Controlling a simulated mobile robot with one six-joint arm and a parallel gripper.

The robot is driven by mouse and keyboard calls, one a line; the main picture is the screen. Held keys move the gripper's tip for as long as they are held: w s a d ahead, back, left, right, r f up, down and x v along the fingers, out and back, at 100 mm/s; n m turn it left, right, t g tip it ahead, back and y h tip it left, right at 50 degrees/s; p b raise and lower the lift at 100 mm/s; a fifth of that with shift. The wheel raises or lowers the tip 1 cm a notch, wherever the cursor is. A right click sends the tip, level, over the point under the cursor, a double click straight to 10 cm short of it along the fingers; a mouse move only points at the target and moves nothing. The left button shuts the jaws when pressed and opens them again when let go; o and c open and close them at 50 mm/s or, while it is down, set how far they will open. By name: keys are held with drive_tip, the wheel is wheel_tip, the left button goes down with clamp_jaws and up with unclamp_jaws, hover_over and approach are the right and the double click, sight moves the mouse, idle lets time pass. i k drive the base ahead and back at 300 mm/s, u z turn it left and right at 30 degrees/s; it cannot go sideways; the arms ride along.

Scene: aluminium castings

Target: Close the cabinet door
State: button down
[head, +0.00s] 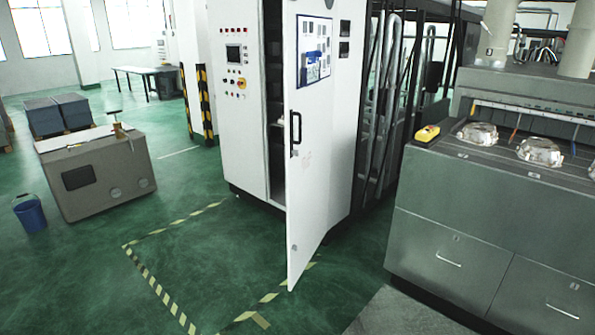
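The white cabinet (243,128) stands upright near the middle of the head view, with a screen, buttons and a red emergency stop on its left front panel. Its door (307,185) stands ajar, swung outward toward me, with a dark gap along its left side showing the inside. A black vertical handle (295,133) sits on the door, and a blue and white sheet (314,52) is fixed near its top. My gripper is not in view.
Yellow-black floor tape (165,292) marks the clear green floor before the cabinet. A grey workbench (490,200) with castings (540,151) and a yellow device (427,133) stands right. A grey box-like unit (95,172) and blue bucket (30,214) stand left.

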sight(307, 25)
drive_tip(key=k, duration=0.6)
drive_tip(key=u, duration=0.4)
drive_tip(key=i, duration=1.2)
drive_tip(key=u, duration=0.55)
drive_tip(key=i, duration=1)
drive_tip(key=u, duration=0.1)
